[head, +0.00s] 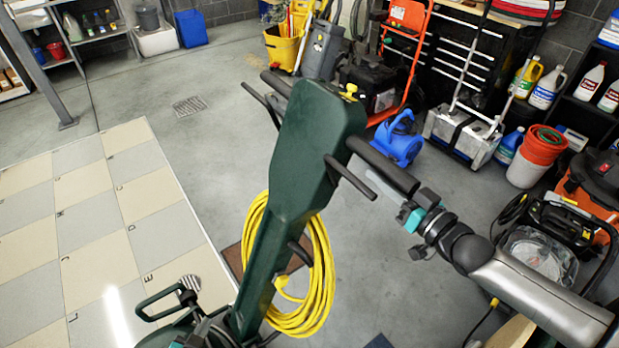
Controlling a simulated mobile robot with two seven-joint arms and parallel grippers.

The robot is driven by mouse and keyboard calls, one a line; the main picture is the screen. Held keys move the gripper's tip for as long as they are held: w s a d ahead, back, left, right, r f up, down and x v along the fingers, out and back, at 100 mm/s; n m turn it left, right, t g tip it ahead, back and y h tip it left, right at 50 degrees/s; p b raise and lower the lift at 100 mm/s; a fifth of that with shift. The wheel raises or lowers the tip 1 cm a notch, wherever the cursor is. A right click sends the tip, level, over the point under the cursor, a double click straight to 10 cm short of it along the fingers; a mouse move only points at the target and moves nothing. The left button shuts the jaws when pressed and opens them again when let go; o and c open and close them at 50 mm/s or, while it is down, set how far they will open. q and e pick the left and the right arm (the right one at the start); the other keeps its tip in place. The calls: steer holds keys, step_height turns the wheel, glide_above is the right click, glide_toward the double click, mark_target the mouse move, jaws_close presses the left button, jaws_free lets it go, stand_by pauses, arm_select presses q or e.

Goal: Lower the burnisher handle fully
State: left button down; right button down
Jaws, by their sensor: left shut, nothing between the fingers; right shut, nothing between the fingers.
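The green burnisher (303,130) stands in the middle of the head view, with its tall handle column raised and leaning up to the right. A dark grip bar (382,165) sticks out to the right of the handle head, with a thin lever (350,178) below it. A shorter grip (275,84) shows on the left side. My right gripper (396,208) is shut and empty, just below the outer end of the right grip. Whether it touches the grip is unclear. My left gripper (202,328) seems to be low at the burnisher's base, partly cut off by the bottom edge; it is shut and empty.
A yellow cord (322,285) hangs coiled on the column. A checkered floor (85,215) lies left, with bare concrete (185,75) behind. A blue blower (398,140), a silver case (462,138), buckets (535,155) and bottles crowd the right.

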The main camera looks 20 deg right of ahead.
arm_select(q)
steer(key=w+d+r+m+t+h, duration=0.1)
steer(key=w+d+r+m+h, duration=0.4)
steer(key=r, duration=0.6)
steer(key=w+d+r+m+t+h, duration=0.1)
steer(key=w+d+r+m+h, duration=0.2)
steer(key=w+d+r+m, duration=0.5)
arm_select(e)
steer(key=shift+d+r, duration=0.1)
arm_select(q)
steer(key=s+d+r+m+g+h, duration=0.1)
steer(key=d+r+m+g, duration=0.2)
steer(key=r, duration=0.4)
steer(key=s+d+r+m+g+h, duration=0.1)
steer(key=s+r+m+g+h, duration=0.1)
steer(key=r+m+g, duration=0.35)
arm_select(e)
steer(key=shift+w, duration=0.1)
arm_select(q)
steer(key=m+t+y, duration=0.1)
steer(key=m, duration=0.1)
glide_toward(320, 177)
steer(key=x, duration=0.6)
steer(key=shift+d, duration=0.2)
arm_select(e)
steer(key=shift+r, duration=0.15)
